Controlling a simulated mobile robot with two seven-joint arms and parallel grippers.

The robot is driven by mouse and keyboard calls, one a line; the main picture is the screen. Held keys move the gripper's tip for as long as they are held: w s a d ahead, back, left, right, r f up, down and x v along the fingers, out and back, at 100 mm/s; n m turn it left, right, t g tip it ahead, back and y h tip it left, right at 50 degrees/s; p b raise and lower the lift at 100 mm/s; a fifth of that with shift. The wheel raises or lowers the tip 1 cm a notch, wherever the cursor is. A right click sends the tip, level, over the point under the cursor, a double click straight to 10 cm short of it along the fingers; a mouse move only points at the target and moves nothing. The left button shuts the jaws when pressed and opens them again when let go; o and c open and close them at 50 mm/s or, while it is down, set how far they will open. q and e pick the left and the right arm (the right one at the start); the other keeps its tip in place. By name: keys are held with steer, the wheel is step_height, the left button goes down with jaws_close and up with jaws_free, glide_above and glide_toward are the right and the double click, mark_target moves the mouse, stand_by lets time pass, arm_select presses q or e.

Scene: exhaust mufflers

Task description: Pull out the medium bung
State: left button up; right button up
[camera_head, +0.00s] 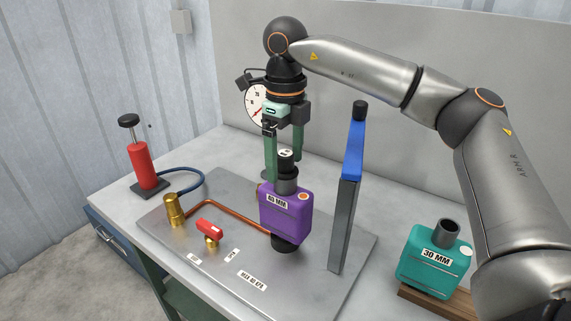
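A purple muffler (286,211) with a label that seems to read 40 MM stands upright on the metal plate. A dark bung (287,160) with a pale mark on top sits at the muffler's grey upper neck (287,180). My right gripper (284,170) points down over it, with its green fingers apart on either side of the bung. I see no clear grip on it; contact is hard to judge. A black part (286,243) shows under the muffler. My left gripper is not in view.
A teal 30 MM muffler (432,259) stands on a wooden block at right. A blue-topped upright post (348,190) stands close to the purple muffler. A gauge (256,105) is behind my gripper. A red pump (140,165), copper pipe (238,215) and red-handled valve (210,230) are at left.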

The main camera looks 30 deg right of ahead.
mark_target(285, 153)
jaws_close()
stand_by(0.5)
steer(key=shift+r, duration=0.1)
steer(key=shift+r+p, duration=2.8)
steer(key=shift+r, duration=0.15)
